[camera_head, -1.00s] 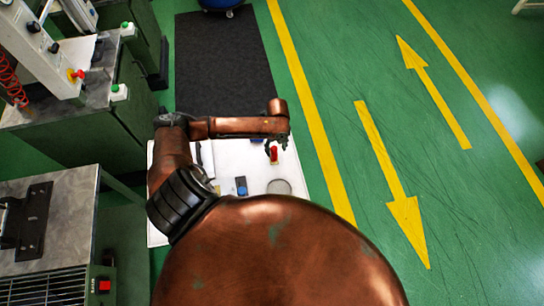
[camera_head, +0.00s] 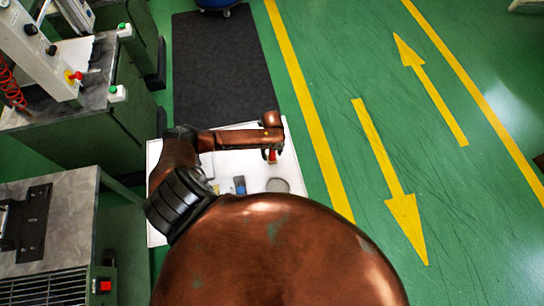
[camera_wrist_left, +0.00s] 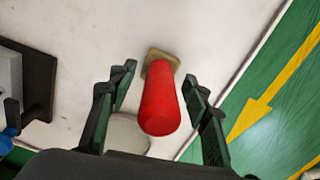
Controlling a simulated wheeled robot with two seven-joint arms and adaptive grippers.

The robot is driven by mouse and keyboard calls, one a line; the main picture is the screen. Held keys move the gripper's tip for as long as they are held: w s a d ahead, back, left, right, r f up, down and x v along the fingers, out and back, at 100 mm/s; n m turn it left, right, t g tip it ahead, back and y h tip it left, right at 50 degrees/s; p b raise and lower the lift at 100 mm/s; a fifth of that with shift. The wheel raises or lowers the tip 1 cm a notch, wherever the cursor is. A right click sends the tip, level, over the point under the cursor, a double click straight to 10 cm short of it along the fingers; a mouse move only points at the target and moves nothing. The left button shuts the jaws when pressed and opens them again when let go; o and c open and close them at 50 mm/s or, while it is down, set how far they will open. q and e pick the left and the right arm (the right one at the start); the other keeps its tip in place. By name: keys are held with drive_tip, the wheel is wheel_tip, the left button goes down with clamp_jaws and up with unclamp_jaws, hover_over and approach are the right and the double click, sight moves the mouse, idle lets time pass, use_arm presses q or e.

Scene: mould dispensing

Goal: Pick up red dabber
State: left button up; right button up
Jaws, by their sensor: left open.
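The red dabber (camera_wrist_left: 160,102) stands on the white table (camera_wrist_left: 215,30) between the two open fingers of my left gripper (camera_wrist_left: 158,98) in the left wrist view. I see gaps between the dabber and both fingers. In the head view only a small part of the red dabber (camera_head: 272,156) shows beneath my left gripper (camera_head: 269,153). My right gripper is not in view.
A blue object (camera_head: 240,186) and a round grey disc (camera_head: 278,185) are on the white table. Machine benches (camera_head: 75,105) stand at the left. A dark mat (camera_head: 222,65) lies beyond the table, and green floor is clear at the right.

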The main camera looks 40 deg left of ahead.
use_arm(q)
drive_tip(key=shift+c, duration=0.4)
clamp_jaws()
drive_tip(key=shift+r, duration=0.1)
drive_tip(key=shift+w+r, duration=0.1)
drive_tip(key=shift+r, duration=0.5)
drive_tip(key=s+d+r+b, duration=0.1)
drive_tip(key=s+d+r, duration=0.6)
drive_tip(key=d+r, duration=0.4)
drive_tip(key=shift+d+r, duration=0.3)
drive_tip(key=shift+d, duration=0.3)
